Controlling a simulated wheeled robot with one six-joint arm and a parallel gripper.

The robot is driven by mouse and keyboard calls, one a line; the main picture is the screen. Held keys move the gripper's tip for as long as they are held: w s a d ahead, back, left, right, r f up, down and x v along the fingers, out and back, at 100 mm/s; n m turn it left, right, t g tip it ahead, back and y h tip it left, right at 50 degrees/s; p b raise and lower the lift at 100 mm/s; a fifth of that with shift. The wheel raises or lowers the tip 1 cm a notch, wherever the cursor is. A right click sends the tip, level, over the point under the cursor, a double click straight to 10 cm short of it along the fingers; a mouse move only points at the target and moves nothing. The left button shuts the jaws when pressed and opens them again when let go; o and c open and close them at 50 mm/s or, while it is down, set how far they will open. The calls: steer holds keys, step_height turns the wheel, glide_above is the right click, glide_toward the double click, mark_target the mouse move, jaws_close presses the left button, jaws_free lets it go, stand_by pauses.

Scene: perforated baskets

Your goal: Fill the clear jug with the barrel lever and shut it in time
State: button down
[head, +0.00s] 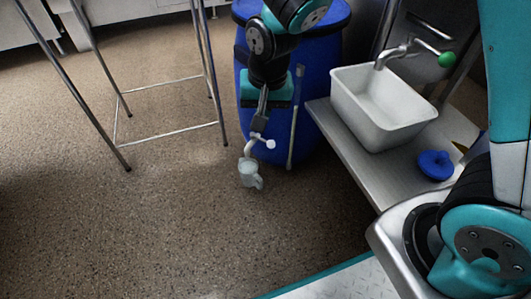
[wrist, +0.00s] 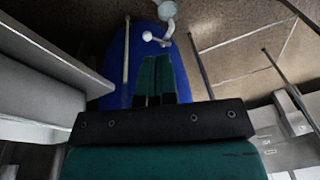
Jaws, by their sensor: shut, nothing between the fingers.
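A blue barrel (head: 322,80) stands behind my arm, with a pale tap low on its front. The tap's white lever knob (head: 270,144) points right in the head view, and its spout (head: 249,149) curves down. The clear jug (head: 248,174) is under the spout, handle to the right; its fill level is too small to tell. My gripper (head: 259,125) is shut and empty, pointing down just above the tap; contact cannot be told. In the wrist view the shut fingers (wrist: 157,75) point towards the lever (wrist: 147,36), with the jug (wrist: 167,9) beyond at the top edge.
A white sink basin (head: 350,105) with a green-knobbed tap (head: 446,59) stands right on a steel counter (head: 375,180), with a blue object (head: 435,165) on it. A metal frame stand (head: 170,135) is at the left. The speckled floor in front is clear.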

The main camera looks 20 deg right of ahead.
mark_target(263, 140)
steer(key=w+d+f+m+h+b, duration=0.1)
steer(key=w+f+b, duration=0.2)
steer(key=f, duration=0.5)
steer(key=w+d+f+m+b, duration=0.2)
steer(key=w+f+b, duration=0.2)
steer(key=f, duration=0.5)
steer(key=w+d+f+m+t+h+b, duration=0.1)
steer(key=w+d+f+b, duration=0.1)
steer(key=f, duration=0.6)
steer(key=shift+w+d+f+h+b, duration=0.25)
steer(key=shift+w+b, duration=0.5)
steer(key=shift+w, duration=0.55)
steer(key=shift+w+r+p, duration=0.1)
steer(key=shift+p, duration=0.2)
